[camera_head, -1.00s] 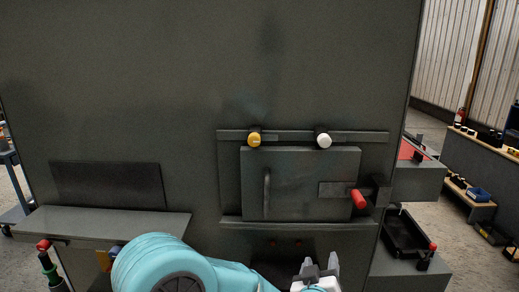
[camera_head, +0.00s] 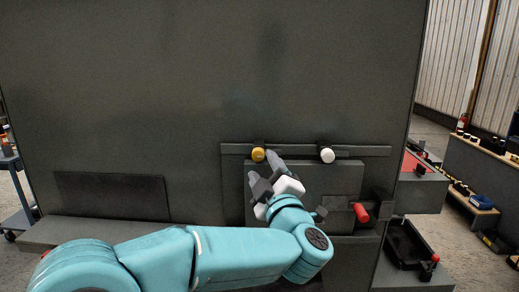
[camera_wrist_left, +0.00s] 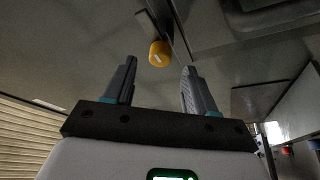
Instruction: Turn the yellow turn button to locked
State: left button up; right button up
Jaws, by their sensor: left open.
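The yellow turn button (camera_head: 258,154) sits on the upper rail of the dark panel, above the left part of the small door (camera_head: 340,177). It also shows in the left wrist view (camera_wrist_left: 159,54), with a short pale mark on its face. My left gripper (camera_head: 264,167) is open, just below the button in the head view. In the left wrist view the button appears beyond and between the two fingertips (camera_wrist_left: 159,68), apart from them. Nothing is between the fingers. My right gripper is in no view.
A white button (camera_head: 327,155) sits on the same rail to the right. A red-handled latch (camera_head: 361,212) is at the door's right side. A shelf (camera_head: 110,231) juts out at lower left, and a black tray (camera_head: 407,243) at lower right.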

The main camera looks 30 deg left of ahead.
aim_at(259, 158)
pick_arm(q)
jog(key=p+x, duration=0.1)
jog(key=x, duration=0.3)
jog(key=shift+a+r, duration=0.1)
jog(key=shift+a, duration=0.05)
jog(key=shift+w, duration=0.25)
grip_shut()
